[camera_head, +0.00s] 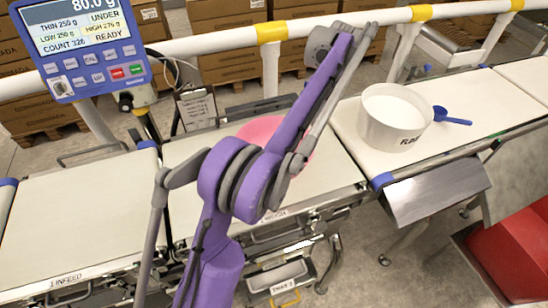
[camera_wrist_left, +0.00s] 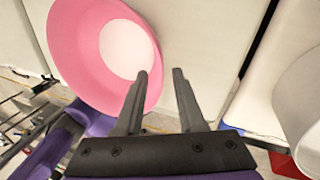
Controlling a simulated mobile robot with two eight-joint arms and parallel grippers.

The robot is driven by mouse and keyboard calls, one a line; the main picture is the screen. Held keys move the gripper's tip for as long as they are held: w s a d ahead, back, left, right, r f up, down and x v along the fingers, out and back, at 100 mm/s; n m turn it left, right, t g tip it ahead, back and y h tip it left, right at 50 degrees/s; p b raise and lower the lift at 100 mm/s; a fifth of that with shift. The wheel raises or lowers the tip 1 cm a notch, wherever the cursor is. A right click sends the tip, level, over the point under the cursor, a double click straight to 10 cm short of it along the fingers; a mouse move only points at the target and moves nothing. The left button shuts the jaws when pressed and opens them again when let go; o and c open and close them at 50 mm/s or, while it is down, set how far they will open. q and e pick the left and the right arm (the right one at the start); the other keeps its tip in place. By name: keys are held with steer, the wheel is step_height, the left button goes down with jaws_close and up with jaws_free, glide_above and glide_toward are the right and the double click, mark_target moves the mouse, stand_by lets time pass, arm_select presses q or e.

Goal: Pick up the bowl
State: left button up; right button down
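The pink bowl (camera_head: 262,128) sits on the middle belt section in the head view, largely hidden behind my purple arm. In the left wrist view the bowl (camera_wrist_left: 88,52) is at the upper left, with a pink rim and a pale round area inside. My left gripper (camera_wrist_left: 159,73) is open, with an empty gap between its two dark fingers. In that picture its left fingertip overlaps the bowl's right rim; I cannot tell whether they touch. The head view does not clearly show the fingers. My right gripper is in neither view.
A white tub (camera_head: 394,117) stands on the right belt, with a blue scoop (camera_head: 452,116) beside it. A blue display (camera_head: 82,45) stands at the upper left. A white guard rail (camera_head: 318,27) runs behind. The left belt (camera_head: 75,212) is bare.

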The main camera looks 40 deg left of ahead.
arm_select(q)
steer(key=shift+b+x, duration=0.45)
steer(key=shift+x, duration=2.3)
steer(key=shift+w+a, duration=0.1)
steer(key=shift+a, duration=0.05)
jaws_close()
